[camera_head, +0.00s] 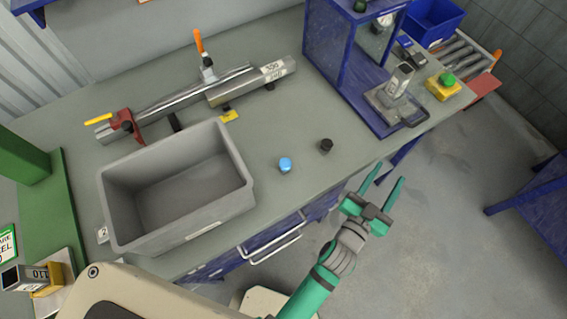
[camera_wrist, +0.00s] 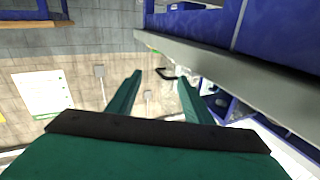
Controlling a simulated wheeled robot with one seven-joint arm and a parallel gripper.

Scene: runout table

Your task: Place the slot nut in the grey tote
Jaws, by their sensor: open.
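The grey tote (camera_head: 240,165) stands on the left half of the table, open at the top and empty inside. Two small objects lie on the table to its right: a blue one (camera_head: 285,164) and a black one (camera_head: 326,146). I cannot tell for sure which of them is the slot nut. My gripper (camera_head: 388,173) is open and empty, off the front edge of the table, to the right of both small objects. In the wrist view its two green fingers (camera_wrist: 159,79) are apart with nothing between them.
Metal bars with an orange-handled clamp (camera_head: 206,68) lie behind the tote. A blue frame (camera_head: 345,75) stands at the back right, beside a yellow box with a green button (camera_head: 443,86). The table (camera_head: 275,205) is clear around the small objects.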

